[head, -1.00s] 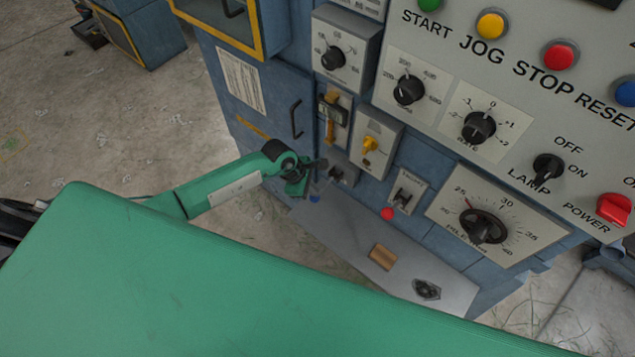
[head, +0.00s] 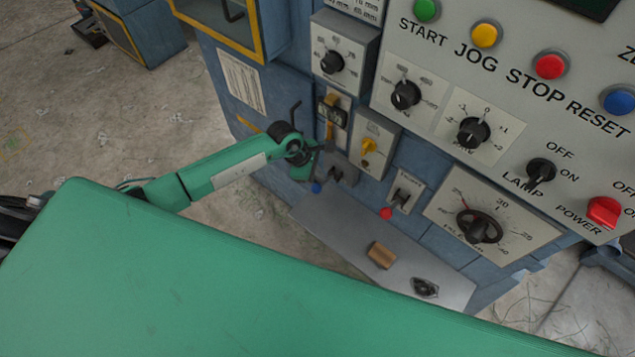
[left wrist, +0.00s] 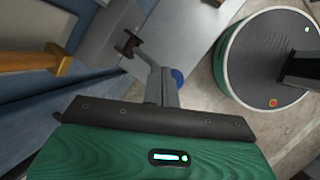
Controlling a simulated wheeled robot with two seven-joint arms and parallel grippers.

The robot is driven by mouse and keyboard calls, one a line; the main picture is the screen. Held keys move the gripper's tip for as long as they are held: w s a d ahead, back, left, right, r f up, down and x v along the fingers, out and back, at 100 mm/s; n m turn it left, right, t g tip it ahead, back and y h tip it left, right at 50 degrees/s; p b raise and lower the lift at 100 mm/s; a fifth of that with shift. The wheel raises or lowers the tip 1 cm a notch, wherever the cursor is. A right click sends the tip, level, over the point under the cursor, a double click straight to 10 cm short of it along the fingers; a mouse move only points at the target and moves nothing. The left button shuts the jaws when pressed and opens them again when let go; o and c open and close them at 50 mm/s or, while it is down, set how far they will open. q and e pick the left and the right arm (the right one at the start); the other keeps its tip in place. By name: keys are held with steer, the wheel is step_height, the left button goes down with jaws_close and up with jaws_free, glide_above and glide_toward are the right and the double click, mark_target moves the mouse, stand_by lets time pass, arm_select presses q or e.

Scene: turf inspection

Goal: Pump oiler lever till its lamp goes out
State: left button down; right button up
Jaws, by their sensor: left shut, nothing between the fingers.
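My left gripper (head: 318,157) is shut and empty, in front of the blue cabinet's lower panel. An amber-handled lever (head: 330,130) on a small upright plate stands just above it; an amber bar (left wrist: 35,61) at the left of the left wrist view looks like the same handle. A small switch box with a dark lever (head: 338,174) lies just right of and below the gripper. A blue knob (head: 316,187) sits below it and also shows beside my finger in the left wrist view (left wrist: 178,77). I cannot tell which part is the oiler lever. No lit lamp is recognisable. My right gripper is out of view.
A grey shelf (head: 340,225) below carries a wooden block (head: 381,255). A dark door handle (head: 295,117) projects close to my wrist.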

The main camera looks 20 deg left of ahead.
arm_select(q)
steer(key=shift+r, duration=0.15)
steer(key=r, duration=0.1)
steer(key=w+r+p, duration=0.1)
steer(key=r, duration=0.1)
steer(key=w+r, duration=0.1)
steer(key=shift+d+r, duration=0.2)
steer(key=shift+d, duration=0.2)
stand_by(1.0)
